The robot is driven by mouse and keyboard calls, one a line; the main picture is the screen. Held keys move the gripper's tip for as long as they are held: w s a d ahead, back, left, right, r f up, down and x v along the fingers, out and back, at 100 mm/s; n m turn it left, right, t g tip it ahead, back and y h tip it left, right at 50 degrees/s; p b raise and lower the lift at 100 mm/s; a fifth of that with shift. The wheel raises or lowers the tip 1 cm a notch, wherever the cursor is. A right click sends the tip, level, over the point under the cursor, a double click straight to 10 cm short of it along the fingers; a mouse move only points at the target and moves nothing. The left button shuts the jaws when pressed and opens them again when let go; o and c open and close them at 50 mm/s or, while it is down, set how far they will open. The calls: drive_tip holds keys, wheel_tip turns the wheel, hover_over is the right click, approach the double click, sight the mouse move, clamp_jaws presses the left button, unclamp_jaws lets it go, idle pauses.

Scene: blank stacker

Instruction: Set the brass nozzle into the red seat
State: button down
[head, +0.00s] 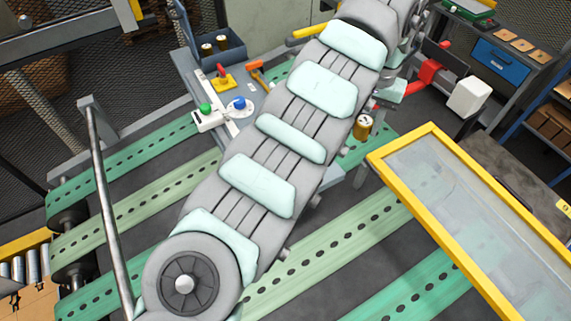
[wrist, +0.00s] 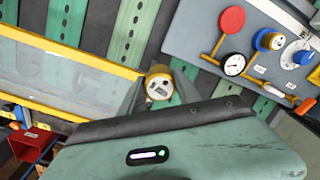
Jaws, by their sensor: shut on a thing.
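The brass nozzle (wrist: 159,83) is a short gold cylinder with a pale end face. My gripper (wrist: 160,97) is shut on it, with grey fingers on either side. In the head view the nozzle (head: 363,127) shows just right of my arm, above the green belts; my arm hides most of the gripper. In the wrist view a flat red disc (wrist: 231,19) lies on the grey panel, up and right of the nozzle, apart from it. A red open box (wrist: 35,143) shows at lower left. I cannot tell which is the red seat.
The grey panel (wrist: 205,35) bears a gauge (wrist: 233,64) and knobs. A yellow-framed clear screen (head: 402,150) stands right of the nozzle. A dark bin (head: 233,48) holds brass cylinders. Green perforated belts (head: 130,160) run below; a metal rail (head: 104,180) rises at left.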

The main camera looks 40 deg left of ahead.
drive_tip(key=s+a+r+n, duration=0.2)
drive_tip(key=s+a, duration=0.3)
drive_tip(key=a, duration=0.4)
drive_tip(key=s+a+r+n, duration=0.1)
drive_tip(key=s+a+r, duration=0.1)
drive_tip(key=s+a, duration=0.5)
drive_tip(key=f+b, duration=0.1)
drive_tip(key=f, duration=0.4)
drive_tip(key=w+a+f+b, duration=0.1)
drive_tip(key=f+b, duration=0.1)
drive_tip(key=f, duration=0.3)
drive_tip(key=w+a+f+b, duration=0.1)
drive_tip(key=f, duration=0.4)
drive_tip(key=shift+f, duration=2.4)
drive_tip(key=shift+f, duration=0.1)
drive_tip(key=c, duration=0.9)
unclamp_jaws()
